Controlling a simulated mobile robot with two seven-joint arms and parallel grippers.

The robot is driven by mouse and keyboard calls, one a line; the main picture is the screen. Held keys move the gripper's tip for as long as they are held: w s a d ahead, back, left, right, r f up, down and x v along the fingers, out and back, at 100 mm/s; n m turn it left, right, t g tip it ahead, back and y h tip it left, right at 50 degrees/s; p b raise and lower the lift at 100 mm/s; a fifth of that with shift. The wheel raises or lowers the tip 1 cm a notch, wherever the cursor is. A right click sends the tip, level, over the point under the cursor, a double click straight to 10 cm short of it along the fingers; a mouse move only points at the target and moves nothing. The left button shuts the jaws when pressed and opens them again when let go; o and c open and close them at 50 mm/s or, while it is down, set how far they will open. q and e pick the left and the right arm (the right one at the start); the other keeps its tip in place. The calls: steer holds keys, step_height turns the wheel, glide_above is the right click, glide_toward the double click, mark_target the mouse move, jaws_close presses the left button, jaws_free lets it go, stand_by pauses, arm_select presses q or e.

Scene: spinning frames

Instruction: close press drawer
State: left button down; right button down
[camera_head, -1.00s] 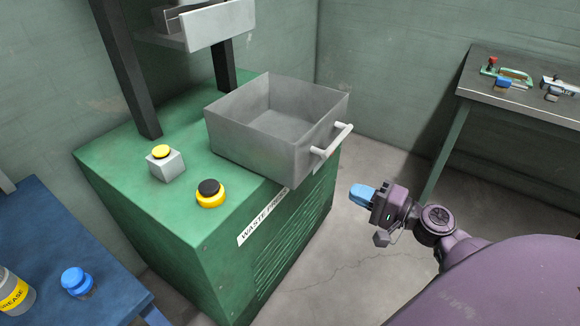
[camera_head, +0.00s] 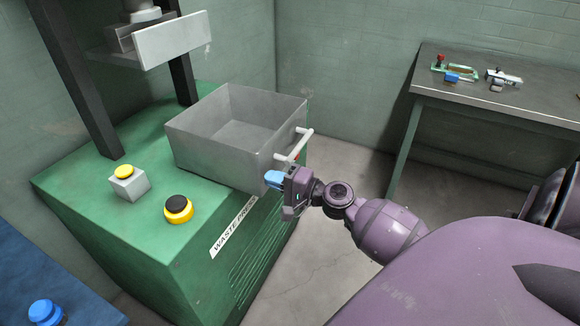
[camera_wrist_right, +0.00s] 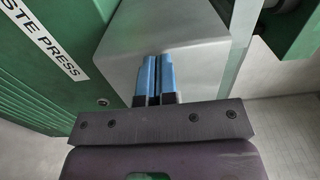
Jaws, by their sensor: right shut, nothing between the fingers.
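The press drawer (camera_head: 215,158) is an open grey metal box on top of the green waste press (camera_head: 115,215). It sticks out toward the right, past the press's front edge. Its white bar handle (camera_head: 294,146) is on its right-hand front face. My right gripper (camera_head: 272,179), with blue fingertips, is shut and empty at the drawer's lower front corner, below the handle. In the right wrist view the shut blue fingers (camera_wrist_right: 154,76) lie over the drawer's grey face (camera_wrist_right: 185,35). I cannot tell whether they touch it. My left gripper is not in view.
A yellow button on a grey box (camera_head: 128,180) and a black button on a yellow base (camera_head: 178,209) stand on the press. A press head (camera_head: 150,38) hangs behind the drawer. A workbench with tools (camera_head: 490,104) stands at the right. A blue table (camera_head: 75,305) is at lower left.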

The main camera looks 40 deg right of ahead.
mark_target(176, 145)
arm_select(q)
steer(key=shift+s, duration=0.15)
arm_select(e)
steer(key=shift+w+a, duration=0.2)
steer(key=shift+w, duration=0.3)
